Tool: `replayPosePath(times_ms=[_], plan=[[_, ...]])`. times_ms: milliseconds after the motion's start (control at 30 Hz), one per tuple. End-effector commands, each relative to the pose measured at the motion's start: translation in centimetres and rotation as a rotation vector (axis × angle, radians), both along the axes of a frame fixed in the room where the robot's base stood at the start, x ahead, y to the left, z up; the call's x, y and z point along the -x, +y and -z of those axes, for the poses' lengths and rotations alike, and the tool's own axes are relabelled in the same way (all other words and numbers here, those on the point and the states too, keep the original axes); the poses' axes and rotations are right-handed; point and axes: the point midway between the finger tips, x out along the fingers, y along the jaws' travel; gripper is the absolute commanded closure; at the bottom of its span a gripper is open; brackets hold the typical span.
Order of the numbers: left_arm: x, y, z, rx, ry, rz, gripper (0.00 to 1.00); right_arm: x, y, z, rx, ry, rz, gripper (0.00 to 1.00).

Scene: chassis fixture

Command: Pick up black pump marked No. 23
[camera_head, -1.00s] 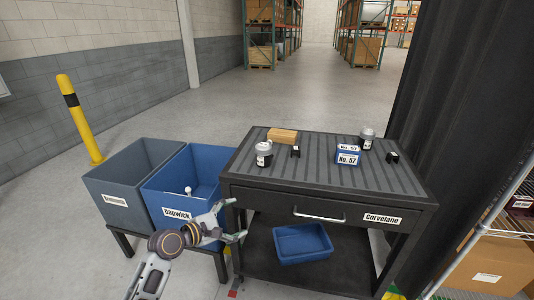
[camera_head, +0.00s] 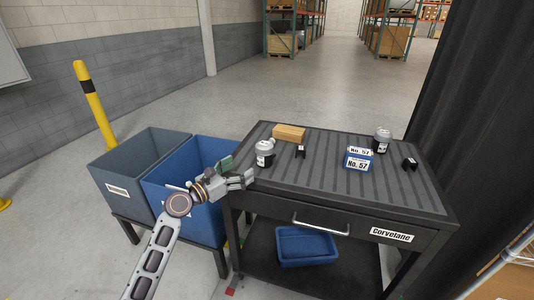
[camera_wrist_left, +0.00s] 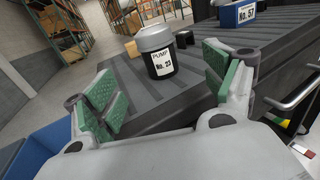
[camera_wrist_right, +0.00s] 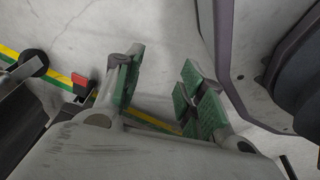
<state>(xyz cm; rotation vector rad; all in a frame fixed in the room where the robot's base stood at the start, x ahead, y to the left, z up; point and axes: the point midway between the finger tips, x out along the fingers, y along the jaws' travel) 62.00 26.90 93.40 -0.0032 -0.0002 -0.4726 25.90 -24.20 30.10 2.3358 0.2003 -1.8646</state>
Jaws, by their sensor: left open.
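The black pump (camera_wrist_left: 158,58) has a grey lid and a white label reading PUMP No. 23. It stands upright on the ribbed cart top and also shows at the cart's left side in the head view (camera_head: 264,155). My left gripper (camera_head: 241,173) is at the cart's left edge, open and empty. In the left wrist view its green-padded fingers (camera_wrist_left: 170,85) are spread, with the pump between and beyond them, apart from both. My right gripper (camera_wrist_right: 158,90) is open and empty over the floor in the right wrist view.
The dark cart (camera_head: 330,178) also carries a wooden block (camera_head: 289,132), a blue box marked No. 57 (camera_head: 358,161), a second canister (camera_head: 382,141) and two small black pieces. A grey bin (camera_head: 125,168) and a blue bin (camera_head: 165,178) stand left. A blue tray (camera_head: 306,246) sits below.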

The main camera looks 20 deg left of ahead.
Motion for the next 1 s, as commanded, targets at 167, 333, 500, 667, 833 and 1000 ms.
replayPosePath(times_ms=[167, 333, 500, 667, 833, 1000], plan=[[0.0, 0.0, 0.0, -0.002, 0.000, 0.000, 0.16, 0.0, 0.0, 0.0, 0.000, 0.000, 0.000, 0.60], [-0.3, -0.2, 0.0, -0.002, 0.000, 0.001, 0.16, -0.1, 0.0, -0.1, 0.000, 0.000, 0.000, 0.60], [-1.3, -0.7, 0.0, -0.002, -0.001, 0.001, 0.16, -0.1, 0.1, -0.1, -0.001, 0.002, 0.000, 0.60], [-2.5, -1.3, 0.0, -0.002, -0.001, 0.001, 0.16, -0.1, 0.2, -0.2, -0.001, 0.006, 0.000, 0.60], [-3.8, -1.9, 0.1, -0.003, 0.000, 0.000, 0.16, -0.1, 0.2, -0.2, -0.001, 0.008, -0.001, 0.60], [-5.0, -2.6, 0.0, -0.002, 0.000, 0.001, 0.16, -0.6, 0.5, -0.8, -0.003, 0.004, -0.002, 0.60]])
